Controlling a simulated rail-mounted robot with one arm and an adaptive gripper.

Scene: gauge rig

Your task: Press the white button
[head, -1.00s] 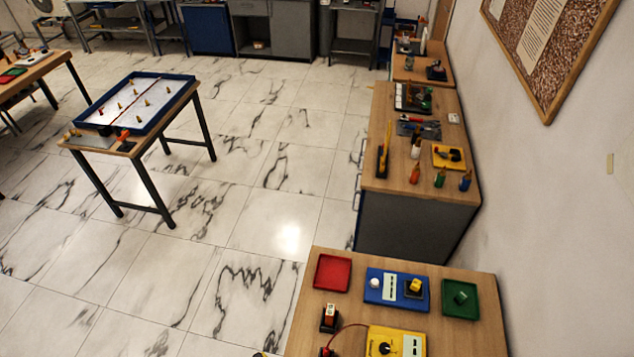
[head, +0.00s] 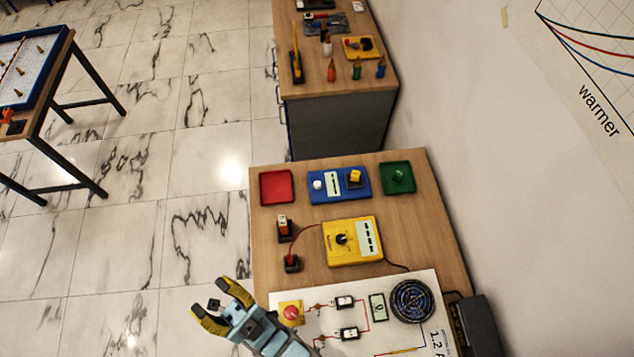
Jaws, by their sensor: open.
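The white button (head: 318,185) is a small round knob on the left part of a blue box (head: 341,195) on the wooden bench. The box also carries a pale panel (head: 332,183) and a yellow block (head: 355,176) on a dark base. My gripper (head: 209,294), with yellow and black fingers, is open at the lower left, off the bench's left edge in the picture. It is well apart from the white button. A small dark piece shows between the fingers; I cannot tell what it is. Nothing hides the button.
A red tray (head: 277,199) and a green tray (head: 411,188) flank the blue box. A yellow meter (head: 330,254) with wires stands in front, beside a dark holder (head: 285,237). A white circuit board (head: 385,338) with a red button (head: 291,313) lies nearest me.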

